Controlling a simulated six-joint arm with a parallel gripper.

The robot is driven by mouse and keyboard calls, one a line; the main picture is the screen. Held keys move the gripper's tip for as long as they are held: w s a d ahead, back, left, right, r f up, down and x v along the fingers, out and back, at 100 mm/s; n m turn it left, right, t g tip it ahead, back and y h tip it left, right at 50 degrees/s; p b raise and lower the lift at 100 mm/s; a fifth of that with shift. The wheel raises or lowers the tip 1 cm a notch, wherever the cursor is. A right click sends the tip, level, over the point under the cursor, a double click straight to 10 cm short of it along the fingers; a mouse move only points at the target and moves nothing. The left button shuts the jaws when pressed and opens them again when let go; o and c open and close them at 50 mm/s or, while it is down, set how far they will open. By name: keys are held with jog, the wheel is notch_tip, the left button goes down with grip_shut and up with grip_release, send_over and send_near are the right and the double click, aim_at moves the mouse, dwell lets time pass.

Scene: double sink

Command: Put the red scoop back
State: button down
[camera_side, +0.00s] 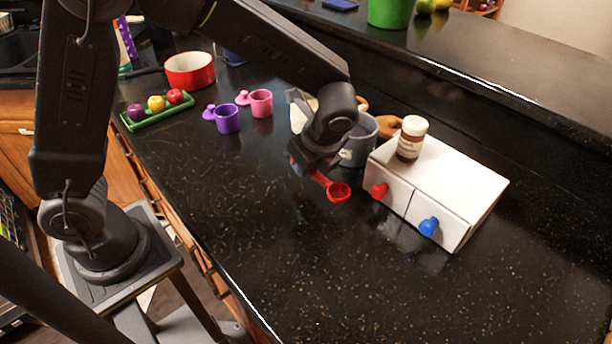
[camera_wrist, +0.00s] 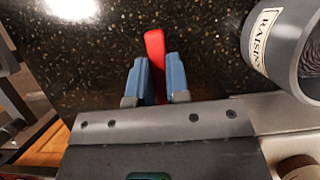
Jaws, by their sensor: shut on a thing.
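The red scoop (camera_side: 339,192) shows in the side view with its round bowl just left of the white drawer box. Its red handle (camera_wrist: 154,45) shows in the wrist view between the blue finger pads. My gripper (camera_wrist: 157,75) is shut on this handle; the scoop's bowl is out of the wrist view. In the side view my gripper (camera_side: 303,168) points down over the black counter, with the handle running from it down and right to the bowl. I cannot tell whether the bowl touches the counter.
A grey canister (camera_side: 358,146) stands behind my gripper; its label, RAISINS, shows in the wrist view (camera_wrist: 262,42). The white box (camera_side: 445,180) has red and blue knobs and a brown bottle (camera_side: 411,140) on top. Purple (camera_side: 228,119) and pink (camera_side: 261,103) cups stand left. The front counter is clear.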

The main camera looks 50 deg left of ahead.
aim_at(306, 188)
jog(key=shift+f, duration=2)
jog(key=shift+f, duration=0.1)
jog(key=c, duration=1.1)
grip_release()
jog(key=v, duration=1.2)
jog(key=s+a+r+n+t+h, duration=0.2)
jog(key=s+a+n, duration=0.3)
jog(key=s+n, duration=0.3)
jog(key=s+a+r+n+t+h, duration=0.2)
jog(key=s+a+r+n, duration=0.3)
jog(key=s+n, duration=0.3)
jog(key=shift+a+n+t+h, duration=0.4)
jog(key=shift+a+n+t, duration=0.15)
jog(key=shift+n+t, duration=0.35)
